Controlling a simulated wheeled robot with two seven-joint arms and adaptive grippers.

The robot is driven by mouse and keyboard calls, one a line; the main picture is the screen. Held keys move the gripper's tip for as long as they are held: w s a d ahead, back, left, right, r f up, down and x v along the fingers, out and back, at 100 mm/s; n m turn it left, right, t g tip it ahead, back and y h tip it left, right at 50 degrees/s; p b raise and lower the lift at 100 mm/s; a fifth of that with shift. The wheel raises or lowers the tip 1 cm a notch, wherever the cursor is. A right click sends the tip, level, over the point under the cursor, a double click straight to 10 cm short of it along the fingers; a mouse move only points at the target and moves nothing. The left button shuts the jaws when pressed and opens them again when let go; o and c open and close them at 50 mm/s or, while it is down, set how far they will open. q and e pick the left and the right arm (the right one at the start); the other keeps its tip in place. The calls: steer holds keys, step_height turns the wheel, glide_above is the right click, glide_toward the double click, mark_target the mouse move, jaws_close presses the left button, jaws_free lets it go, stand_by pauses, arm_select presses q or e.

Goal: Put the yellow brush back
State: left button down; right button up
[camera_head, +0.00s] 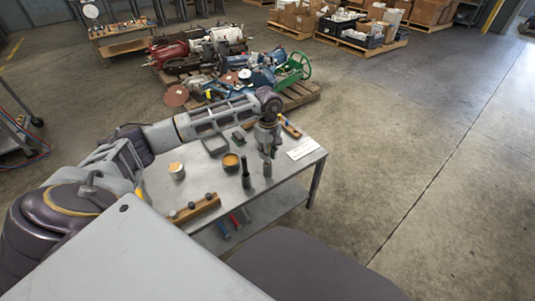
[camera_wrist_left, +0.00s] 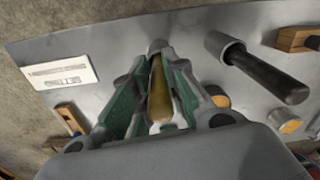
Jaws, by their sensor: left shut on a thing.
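My left gripper (camera_head: 267,146) hangs over the right part of the grey table (camera_head: 212,180), pointing down. In the left wrist view the gripper (camera_wrist_left: 158,118) has its green-padded fingers closed around a yellow-brown handle (camera_wrist_left: 159,88), seemingly the yellow brush. A short grey cylinder (camera_wrist_left: 157,46) shows at the far end of that handle; I cannot tell whether the brush is inside it or just above it. In the head view a dark cylinder (camera_head: 267,169) stands right below the gripper. Beside it stands another cylinder (camera_wrist_left: 222,44) with a black handle (camera_wrist_left: 268,78). My right gripper is not in view.
An orange-filled can (camera_head: 231,163) and a second can (camera_head: 177,171) stand left of the gripper. A wooden rack (camera_head: 196,208) lies at the front edge. A white card (camera_head: 300,149) lies right of the gripper. Loaded pallets (camera_head: 297,94) stand behind the table.

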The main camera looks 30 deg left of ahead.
arm_select(q)
steer(key=shift+f, duration=0.15)
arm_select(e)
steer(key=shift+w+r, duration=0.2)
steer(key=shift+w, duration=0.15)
arm_select(q)
steer(key=c, duration=1.4)
jaws_free()
steer(key=shift+c, duration=0.2)
steer(key=shift+r, duration=0.2)
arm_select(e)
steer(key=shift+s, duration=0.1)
arm_select(q)
steer(key=shift+r, duration=0.35)
step_height(320, 180, up, 10)
steer(key=p, duration=0.3)
steer(key=shift+w, duration=0.1)
steer(key=shift+r, duration=0.65)
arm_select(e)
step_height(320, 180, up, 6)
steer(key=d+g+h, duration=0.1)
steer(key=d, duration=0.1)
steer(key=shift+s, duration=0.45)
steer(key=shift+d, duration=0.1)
